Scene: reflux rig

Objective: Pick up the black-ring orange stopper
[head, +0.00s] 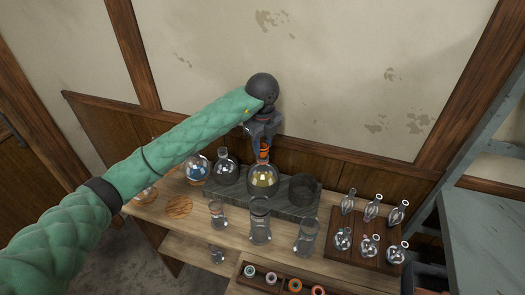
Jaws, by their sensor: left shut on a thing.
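My left gripper (263,137) reaches in over the back of the wooden table and points down. It is shut on an orange stopper (264,151), partly hidden between its fingers. I cannot make out a black ring on this stopper. The stopper is right at the neck of a round flask with yellow liquid (263,181); I cannot tell whether it touches or sits in the neck. My right gripper is not in view.
The yellow flask stands on a dark rack (235,196) beside a clear flask (225,168). A blue flask (198,170) is to the left. Clear glasses (260,222) stand in front. A stopper tray (262,284) is at the front, a wooden board (340,262) with small glassware at right.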

